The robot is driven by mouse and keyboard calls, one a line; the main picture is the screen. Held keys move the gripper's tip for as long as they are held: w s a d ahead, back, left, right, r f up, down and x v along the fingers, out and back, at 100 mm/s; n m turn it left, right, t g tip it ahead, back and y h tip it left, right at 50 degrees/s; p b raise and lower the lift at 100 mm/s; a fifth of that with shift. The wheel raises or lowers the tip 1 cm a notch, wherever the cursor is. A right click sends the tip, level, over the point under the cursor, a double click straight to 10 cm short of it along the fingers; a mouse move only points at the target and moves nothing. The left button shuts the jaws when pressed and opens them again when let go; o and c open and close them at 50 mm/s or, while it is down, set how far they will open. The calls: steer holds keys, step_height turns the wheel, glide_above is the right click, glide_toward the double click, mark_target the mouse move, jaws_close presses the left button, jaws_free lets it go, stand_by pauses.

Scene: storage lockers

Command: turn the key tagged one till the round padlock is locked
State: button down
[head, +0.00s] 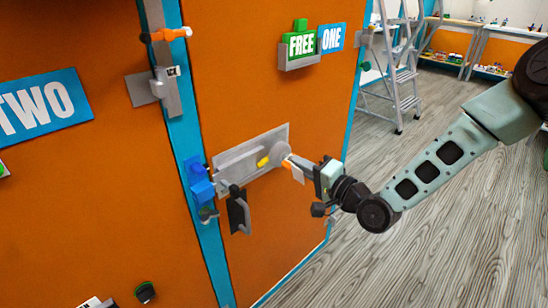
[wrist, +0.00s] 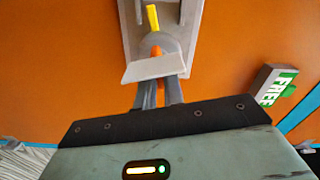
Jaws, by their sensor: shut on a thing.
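My gripper (head: 296,162) reaches in from the right and is shut on an orange key (head: 286,164) at the round grey padlock (head: 279,150) on the orange locker door. In the wrist view the orange key (wrist: 156,51) shows just beyond the fingers, against the round grey body (wrist: 168,42). A pale tag (wrist: 152,69) hangs across the fingertips and hides part of the grip; no number is readable on it. A yellow bar (wrist: 152,18) stands out from the grey plate beside the lock; in the head view it tilts (head: 263,161).
A blue latch block (head: 198,180) and a dark handle (head: 238,212) sit left of and below the lock plate. A green FREE sign (head: 301,44) and a blue ONE sign (head: 332,38) are above. A stepladder (head: 398,75) stands behind right. The floor at right is clear.

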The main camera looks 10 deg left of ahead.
steer(key=shift+m, duration=0.9)
steer(key=c, duration=1.4)
jaws_free()
steer(key=shift+c, duration=0.2)
